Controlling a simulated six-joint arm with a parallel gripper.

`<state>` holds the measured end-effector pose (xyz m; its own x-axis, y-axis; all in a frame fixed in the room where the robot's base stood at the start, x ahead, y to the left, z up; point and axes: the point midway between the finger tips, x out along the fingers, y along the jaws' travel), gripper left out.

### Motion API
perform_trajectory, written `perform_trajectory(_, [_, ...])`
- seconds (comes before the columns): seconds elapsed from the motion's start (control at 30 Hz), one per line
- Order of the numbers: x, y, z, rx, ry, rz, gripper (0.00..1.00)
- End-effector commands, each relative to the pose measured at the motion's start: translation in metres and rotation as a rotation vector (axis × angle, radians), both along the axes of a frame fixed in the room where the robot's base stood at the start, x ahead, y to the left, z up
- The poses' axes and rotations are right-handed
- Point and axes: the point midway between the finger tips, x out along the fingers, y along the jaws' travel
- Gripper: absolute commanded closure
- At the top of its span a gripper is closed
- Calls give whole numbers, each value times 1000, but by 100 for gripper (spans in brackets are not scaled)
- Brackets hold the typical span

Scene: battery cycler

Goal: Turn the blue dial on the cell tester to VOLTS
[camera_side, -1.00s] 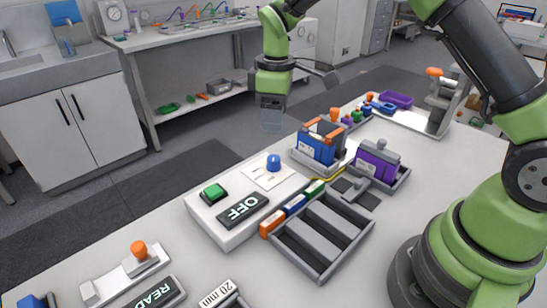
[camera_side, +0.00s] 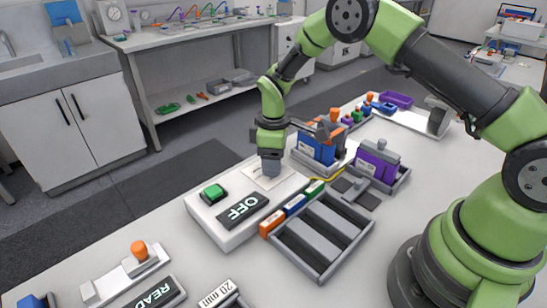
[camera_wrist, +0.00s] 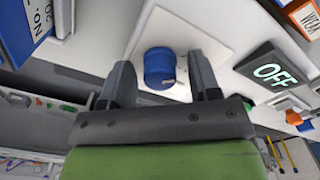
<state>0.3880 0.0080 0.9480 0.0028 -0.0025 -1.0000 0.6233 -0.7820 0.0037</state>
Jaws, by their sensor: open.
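The blue dial (camera_wrist: 160,68) stands on a white plate in the wrist view, with a small pale mark on its side. My gripper (camera_wrist: 163,78) is open, with one finger on each side of the dial and a visible gap to each. In the side view my gripper (camera_side: 269,168) is low over the dial's plate and hides the dial. The cell tester (camera_side: 222,231) is a white box with a green button (camera_side: 213,193) and a dark display reading OFF (camera_side: 243,208). The dial's labels are too small to read.
A grey tray (camera_side: 318,270) with slots and coloured blocks (camera_side: 296,204) stands in front of the tester. Blue (camera_side: 315,150) and purple (camera_side: 376,164) cells in holders stand to the right. A READY display (camera_side: 158,294) is at the lower left.

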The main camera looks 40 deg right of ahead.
Motion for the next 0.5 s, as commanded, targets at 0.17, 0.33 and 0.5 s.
perform_trajectory(0.17, [0,0,0,0,0,0,50])
perform_trajectory(0.33, [0,0,0,0,0,0,89])
perform_trajectory(0.5, [0,0,0,0,0,-3,93])
